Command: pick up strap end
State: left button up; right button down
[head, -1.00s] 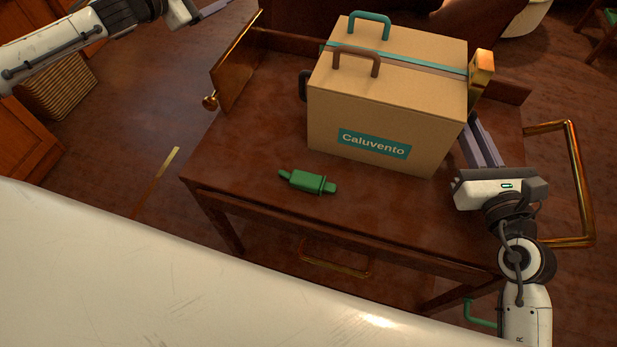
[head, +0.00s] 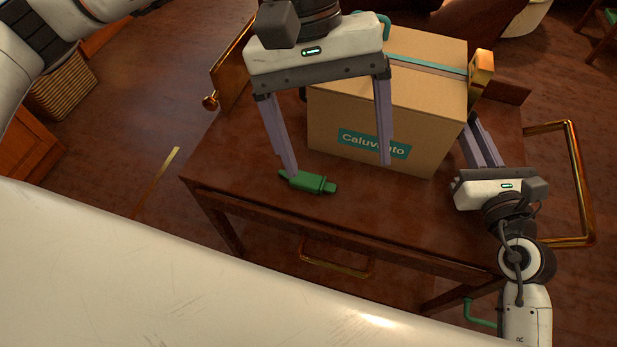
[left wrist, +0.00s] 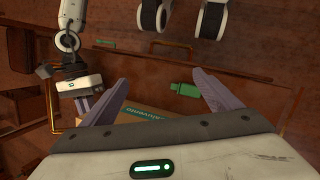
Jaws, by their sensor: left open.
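A green piece (head: 312,183) with narrower ends lies on the brown table, in front of the box; it also shows in the left wrist view (left wrist: 185,90). A teal strap (head: 430,63) runs across the top of the cardboard box (head: 370,150). I cannot tell which of these is the strap end. My left gripper (head: 337,166) is open and empty, fingers down, in front of the box. One fingertip overlaps the green piece's left part in the head view; contact is unclear. My right gripper (head: 480,142) is by the box's right side; its jaw state is unclear.
The wooden table (head: 240,190) has raised edges, a brass handle (head: 575,180) at right and a brass-coloured panel (head: 232,68) at left. A brass block (head: 482,68) stands at the box's right edge. The table's front left is clear. A basket (head: 62,88) stands far left.

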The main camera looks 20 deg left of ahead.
pick_arm(q)
jog(key=w+a+m+t+y, duration=0.2)
jog(key=a+m+y, duration=0.1)
send_over(312, 183)
notch_tip(312, 183, down, 6)
jog(key=shift+a+f, duration=0.1)
jog(key=shift+a, duration=0.05)
jog(key=shift+f, duration=2.95)
jog(key=c, duration=1.1)
jog(key=shift+o, duration=0.2)
